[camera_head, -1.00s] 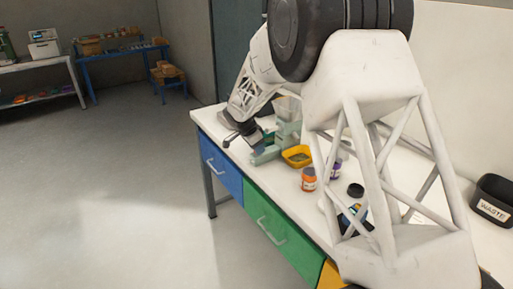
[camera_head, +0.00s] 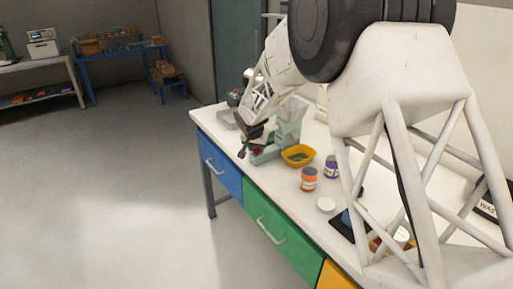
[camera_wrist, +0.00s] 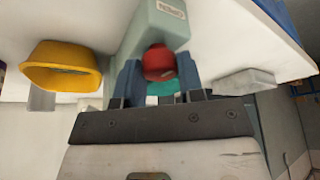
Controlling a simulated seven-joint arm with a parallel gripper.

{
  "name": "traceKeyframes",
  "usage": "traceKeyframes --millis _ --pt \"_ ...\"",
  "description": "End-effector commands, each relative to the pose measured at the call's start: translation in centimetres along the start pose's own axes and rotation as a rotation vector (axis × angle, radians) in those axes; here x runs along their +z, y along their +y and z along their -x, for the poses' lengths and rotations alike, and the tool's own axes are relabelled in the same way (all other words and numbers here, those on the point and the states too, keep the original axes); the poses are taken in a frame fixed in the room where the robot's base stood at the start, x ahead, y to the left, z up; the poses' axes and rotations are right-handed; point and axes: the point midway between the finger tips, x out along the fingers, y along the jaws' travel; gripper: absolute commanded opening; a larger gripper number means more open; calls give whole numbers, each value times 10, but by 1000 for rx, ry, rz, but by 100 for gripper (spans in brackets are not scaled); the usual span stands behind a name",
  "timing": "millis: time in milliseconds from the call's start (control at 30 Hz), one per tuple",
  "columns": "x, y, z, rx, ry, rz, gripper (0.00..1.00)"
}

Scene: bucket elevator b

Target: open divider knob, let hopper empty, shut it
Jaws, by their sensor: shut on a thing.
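The bucket elevator is a pale green machine (camera_head: 288,132) on the white bench, with a translucent hopper (camera_head: 293,108) on top. Whether the hopper holds anything is too small to tell. The red knob (camera_wrist: 158,62) sits on the machine's near side, below a small label. It also shows in the head view (camera_head: 256,151). My gripper (camera_wrist: 158,80) has its two blue fingers on either side of the red knob, shut on it. A teal part shows between the fingers.
An orange-labelled jar (camera_head: 309,179) and a purple-labelled jar (camera_head: 332,167) stand right of the tray, with a white lid (camera_head: 326,204) nearby. A black waste bin (camera_head: 487,203) is at the right, partly hidden by my arm. The floor left of the bench is clear.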

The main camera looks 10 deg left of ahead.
Motion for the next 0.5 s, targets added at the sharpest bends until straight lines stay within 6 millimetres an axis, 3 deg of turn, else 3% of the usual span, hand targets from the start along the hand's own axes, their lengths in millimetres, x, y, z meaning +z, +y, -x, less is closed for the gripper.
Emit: traceKeyframes --millis 500 --pt "0 0 0 -21 0 51 12"
